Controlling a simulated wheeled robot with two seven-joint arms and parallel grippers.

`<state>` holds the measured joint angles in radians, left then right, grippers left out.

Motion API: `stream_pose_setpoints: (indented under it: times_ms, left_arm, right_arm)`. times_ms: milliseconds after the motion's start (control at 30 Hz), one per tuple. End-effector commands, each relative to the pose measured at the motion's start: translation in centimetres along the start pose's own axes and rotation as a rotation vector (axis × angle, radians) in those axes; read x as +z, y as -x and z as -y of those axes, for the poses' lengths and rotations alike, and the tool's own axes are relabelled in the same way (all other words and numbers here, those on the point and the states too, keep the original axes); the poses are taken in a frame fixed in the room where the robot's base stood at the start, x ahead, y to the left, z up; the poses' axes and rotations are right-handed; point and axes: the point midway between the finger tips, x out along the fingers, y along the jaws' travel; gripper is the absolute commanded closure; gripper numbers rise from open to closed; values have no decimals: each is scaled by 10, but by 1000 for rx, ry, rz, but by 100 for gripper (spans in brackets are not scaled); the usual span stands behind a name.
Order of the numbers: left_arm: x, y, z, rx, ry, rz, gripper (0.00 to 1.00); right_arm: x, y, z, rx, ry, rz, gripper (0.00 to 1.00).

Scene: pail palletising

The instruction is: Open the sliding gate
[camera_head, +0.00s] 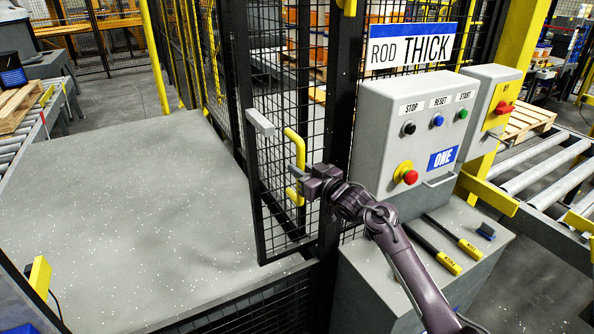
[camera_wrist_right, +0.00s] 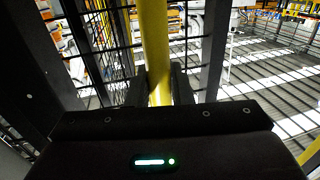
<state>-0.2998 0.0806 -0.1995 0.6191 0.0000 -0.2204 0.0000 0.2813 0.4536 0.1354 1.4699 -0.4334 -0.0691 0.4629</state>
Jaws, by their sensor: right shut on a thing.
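The sliding gate is a narrow black mesh panel (camera_head: 257,196) with a grey block on its upper left corner, standing beside a black post. A yellow handle (camera_head: 300,146) runs upright on the gate. My right gripper (camera_head: 299,182) is at the lower part of the handle, its arm reaching in from the lower right. In the right wrist view, the yellow handle (camera_wrist_right: 154,45) stands between the two dark fingers (camera_wrist_right: 159,88), which are shut on it. The gripper hides part of the handle. My left gripper is not in view.
A grey control box (camera_head: 390,145) with buttons stands right of the gate, above a grey cabinet (camera_head: 365,280) carrying black tools with yellow labels. A wide grey speckled surface (camera_head: 120,220) lies clear left of the gate. Roller conveyors (camera_head: 540,170) are at the far right.

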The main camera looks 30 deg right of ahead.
Motion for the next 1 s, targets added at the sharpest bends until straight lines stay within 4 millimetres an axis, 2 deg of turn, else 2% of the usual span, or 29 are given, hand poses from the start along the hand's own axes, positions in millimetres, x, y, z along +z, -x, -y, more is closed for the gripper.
stream_pose_setpoints:
  times_ms: [133, 167, 300, 567, 667, 1000]
  left_arm:
    - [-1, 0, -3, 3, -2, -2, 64]
    - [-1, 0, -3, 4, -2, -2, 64]
    - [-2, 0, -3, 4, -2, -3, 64]
    - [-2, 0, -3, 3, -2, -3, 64]
    - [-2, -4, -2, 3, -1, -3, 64]
    - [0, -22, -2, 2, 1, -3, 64]
  right_arm:
    - [-2, 0, -1, 3, 0, -3, 100]
    - [-2, 0, -1, 3, 0, -3, 76]
    - [-1, 0, 0, 2, 0, -2, 60]
    - [0, 1, 0, 0, 0, -1, 60]
    - [2, 8, 0, 1, 0, 0, 60]
    - [4, 61, 0, 1, 2, 1, 60]
